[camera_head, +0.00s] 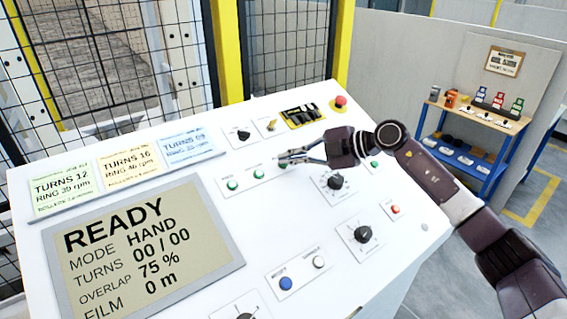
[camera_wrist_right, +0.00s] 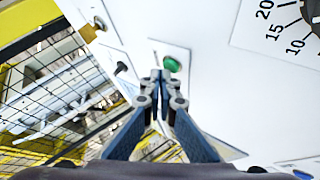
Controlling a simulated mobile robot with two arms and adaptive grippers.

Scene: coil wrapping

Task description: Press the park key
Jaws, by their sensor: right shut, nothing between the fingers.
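My right gripper (camera_head: 287,157) reaches in from the right over the white control panel (camera_head: 200,271). It is shut and empty. Its fingertips are over the right end of a strip with a left green key (camera_head: 232,185) and a middle green key (camera_head: 258,173); another green key there is partly hidden by the fingers. In the right wrist view the shut fingertips (camera_wrist_right: 161,76) are just beside a green key (camera_wrist_right: 172,64). I cannot tell whether they touch it. The key labels are too small to read, so I cannot tell which is park. My left gripper is not in view.
The display (camera_head: 145,245) reads READY, MODE HAND, TURNS 00 / 00. A red button (camera_head: 340,101), a black dial (camera_head: 335,182), a lower dial (camera_head: 362,235) and a blue button (camera_head: 285,283) are on the panel. A mesh fence (camera_head: 290,50) stands behind; a blue workbench (camera_head: 470,140) is right.

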